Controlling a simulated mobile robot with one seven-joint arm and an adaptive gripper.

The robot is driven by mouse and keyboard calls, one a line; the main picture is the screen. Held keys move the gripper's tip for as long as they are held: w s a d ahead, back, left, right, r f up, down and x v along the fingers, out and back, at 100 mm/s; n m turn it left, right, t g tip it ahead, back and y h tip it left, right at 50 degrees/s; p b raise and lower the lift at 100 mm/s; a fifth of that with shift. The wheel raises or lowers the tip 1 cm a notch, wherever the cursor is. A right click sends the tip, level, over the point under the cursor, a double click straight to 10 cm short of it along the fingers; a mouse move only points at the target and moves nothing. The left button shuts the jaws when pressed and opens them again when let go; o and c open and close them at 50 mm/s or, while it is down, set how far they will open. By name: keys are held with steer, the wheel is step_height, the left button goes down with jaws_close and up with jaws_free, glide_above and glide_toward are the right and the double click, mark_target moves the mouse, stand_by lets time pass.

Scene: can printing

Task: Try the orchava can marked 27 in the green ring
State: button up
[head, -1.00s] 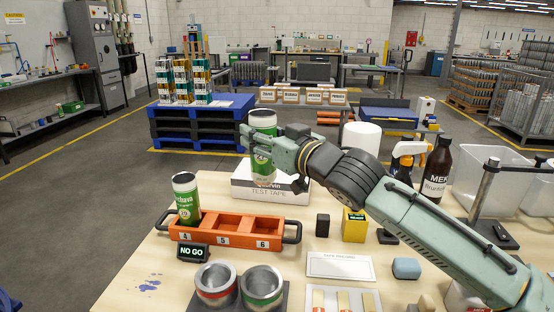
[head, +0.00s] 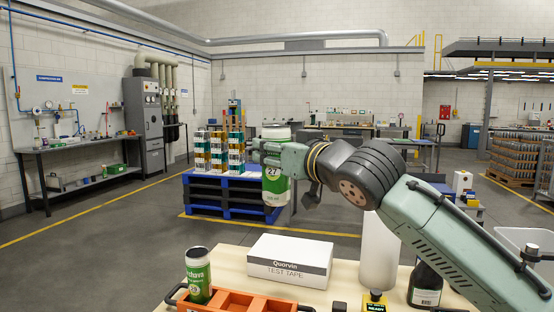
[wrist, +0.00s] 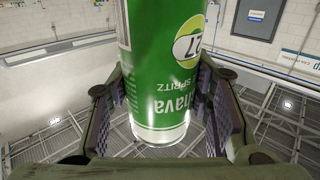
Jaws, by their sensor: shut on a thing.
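My gripper (head: 272,158) is shut on a green and white orchava can (head: 277,186) marked 27. It holds the can upright in the air, above and behind the test tape box. In the wrist view, the can (wrist: 158,85) sits between both finger pads, with its 27 and lettering upside down. A second orchava can (head: 198,270) stands in the left compartment of the orange tray (head: 262,302); its number is too small to read surely. The green ring is out of view below the head picture.
The white Quarvin test tape box (head: 290,262) lies behind the tray. A white cylinder (head: 378,250), a dark MEK bottle (head: 426,284) and a yellow block (head: 375,298) stand to the right. A blue pallet stack (head: 225,197) is farther back.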

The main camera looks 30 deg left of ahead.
mark_target(276, 126)
steer(key=shift+r, duration=2.45)
